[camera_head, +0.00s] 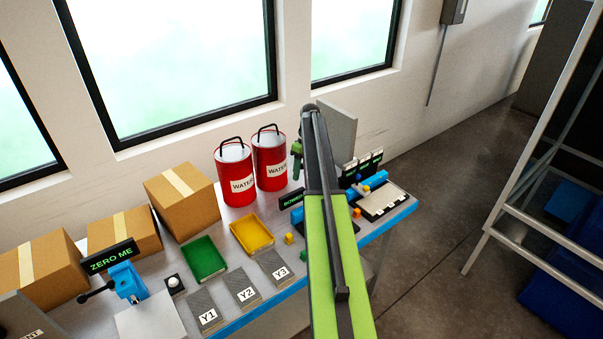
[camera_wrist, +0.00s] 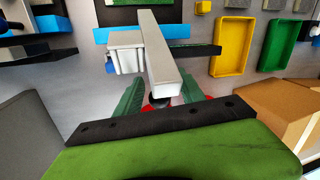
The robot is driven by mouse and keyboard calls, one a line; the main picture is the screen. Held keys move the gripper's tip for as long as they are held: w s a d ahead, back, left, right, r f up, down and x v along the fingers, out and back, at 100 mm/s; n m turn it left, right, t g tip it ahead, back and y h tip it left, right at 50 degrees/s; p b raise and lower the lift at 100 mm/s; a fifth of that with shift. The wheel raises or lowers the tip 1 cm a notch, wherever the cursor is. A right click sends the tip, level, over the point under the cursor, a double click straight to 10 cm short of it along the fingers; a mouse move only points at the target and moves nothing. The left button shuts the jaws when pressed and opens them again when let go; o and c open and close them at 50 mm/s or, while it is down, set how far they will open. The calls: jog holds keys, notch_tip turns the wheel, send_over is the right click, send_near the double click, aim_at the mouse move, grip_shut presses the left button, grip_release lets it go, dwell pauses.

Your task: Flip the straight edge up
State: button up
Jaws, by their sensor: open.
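A long pale grey bar (camera_wrist: 160,45), which looks like the straight edge, runs away from my gripper in the wrist view. Its near end lies between the green fingers of my gripper (camera_wrist: 160,92), which are spread apart. I cannot tell whether either finger touches it. A white ribbed block (camera_wrist: 126,52) is beside the bar on the left, and a blue strip (camera_wrist: 115,35) passes near it. In the head view my arm hides the bar; only a green part of my gripper (camera_head: 297,152) shows left of the arm.
Two red water cans (camera_head: 270,160) and a grey upright panel (camera_head: 338,130) stand near the wall. Yellow (camera_head: 252,233) and green (camera_head: 203,258) trays, cardboard boxes (camera_head: 180,200) and a blue vise (camera_head: 127,283) occupy the bench's left. A pale board (camera_head: 383,200) lies right of my arm.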

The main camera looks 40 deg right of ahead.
jog(key=p+v, duration=1.5)
jog(key=v, duration=0.1)
jog(key=shift+r, duration=0.25)
jog(key=shift+a, duration=0.1)
jog(key=w+a+f+n+b, duration=0.1)
jog(key=w+a+f+b, duration=0.2)
jog(key=a, duration=0.3)
jog(key=w+a+f+n+b, duration=0.1)
jog(key=w+a+f+b, duration=0.2)
jog(key=a, duration=0.2)
jog(key=s+a+f+n+b, duration=0.1)
jog(key=a+f+b, duration=0.3)
jog(key=a, duration=0.7)
jog(key=s+a+f+n+b, duration=0.1)
jog(key=a+f+b, duration=0.25)
jog(key=a, duration=0.75)
jog(key=s+a+f+h+b, duration=0.1)
jog(key=s+a+f+b, duration=0.15)
jog(key=a, duration=0.35)
jog(key=s+a+f+b, duration=0.2)
jog(key=s+a+f, duration=0.15)
jog(key=a, duration=0.25)
jog(key=s+a+f+m+b, duration=0.1)
jog(key=s+a+m, duration=0.1)
jog(key=s, duration=0.4)
jog(key=s+a+m+h+b, duration=0.1)
jog(key=s+a+m, duration=0.2)
jog(key=s, duration=0.4)
jog(key=shift+a+f, duration=0.35)
jog(key=shift+a, duration=0.25)
